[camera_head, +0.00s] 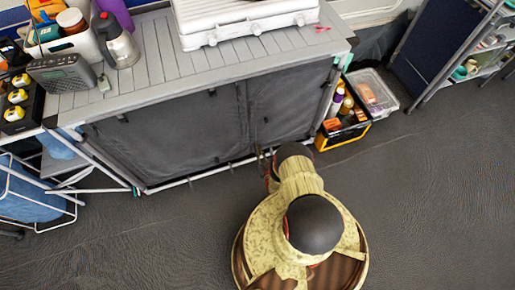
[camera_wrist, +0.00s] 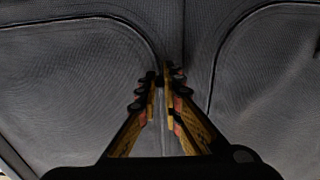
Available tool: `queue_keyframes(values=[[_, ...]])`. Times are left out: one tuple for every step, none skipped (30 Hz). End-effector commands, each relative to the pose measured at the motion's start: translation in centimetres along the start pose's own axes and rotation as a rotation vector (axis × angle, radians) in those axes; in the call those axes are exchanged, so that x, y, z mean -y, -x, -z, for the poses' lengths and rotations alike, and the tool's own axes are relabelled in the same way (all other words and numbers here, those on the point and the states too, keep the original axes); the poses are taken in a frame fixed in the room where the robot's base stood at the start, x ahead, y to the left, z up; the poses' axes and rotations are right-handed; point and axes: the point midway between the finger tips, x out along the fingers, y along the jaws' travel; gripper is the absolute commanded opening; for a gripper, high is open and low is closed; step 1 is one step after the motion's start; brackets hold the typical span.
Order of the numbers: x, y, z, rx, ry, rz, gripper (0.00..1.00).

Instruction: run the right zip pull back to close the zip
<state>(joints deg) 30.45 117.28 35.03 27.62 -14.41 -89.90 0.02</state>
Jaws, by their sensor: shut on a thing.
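The grey fabric front of the kitchen unit (camera_head: 180,135) has two panels with a vertical divide between them. In the wrist view, a curved zip line (camera_wrist: 112,20) rounds the left panel and another zip line (camera_wrist: 232,38) rounds the right panel. My gripper (camera_wrist: 160,80) is at the fabric near the divide, its fingertips close together. It is shut on a small dark zip pull, which the fingertips mostly hide. In the head view my gripper (camera_head: 262,156) is low at the front of the unit, partly covered by my arm.
A white stove case (camera_head: 245,22) and a pink item (camera_head: 322,28) lie on the slatted top (camera_head: 165,75). A black and yellow crate of bottles (camera_head: 342,134) and a clear box (camera_head: 372,92) stand at the right end. A folding frame (camera_head: 70,185) stands left. The floor in front is open.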

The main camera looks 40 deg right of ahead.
Motion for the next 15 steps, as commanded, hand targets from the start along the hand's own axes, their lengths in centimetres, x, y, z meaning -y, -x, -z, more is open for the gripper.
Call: queue_keyframes(values=[[0.03,-0.06,0.03,-0.001,0.0,0.001,0.0],[0.02,-0.07,0.04,-0.001,0.0,0.001,0.0],[0.03,-0.08,0.05,-0.001,0.0,0.001,0.0],[0.03,-0.08,0.05,-0.001,0.0,0.001,0.0],[0.03,-0.09,0.06,-0.001,0.0,0.001,0.0],[0.03,-0.09,0.06,-0.001,0.0,0.001,0.0],[0.02,-0.1,0.07,-0.001,0.0,0.001,0.09],[0.02,-0.1,0.07,-0.001,0.0,0.001,0.1],[0.02,-0.11,0.07,-0.001,0.0,0.001,0.13],[0.02,-0.11,0.07,-0.001,0.0,0.001,0.14],[0.02,-0.1,0.07,-0.001,0.0,0.001,0.16],[0.02,-0.1,0.07,-0.001,0.0,0.001,0.18],[0.02,-0.09,0.07,-0.001,0.0,0.001,0.2],[0.01,-0.09,0.07,-0.001,0.0,0.0,0.22],[0.01,-0.08,0.07,-0.001,0.0,0.0,0.24]])
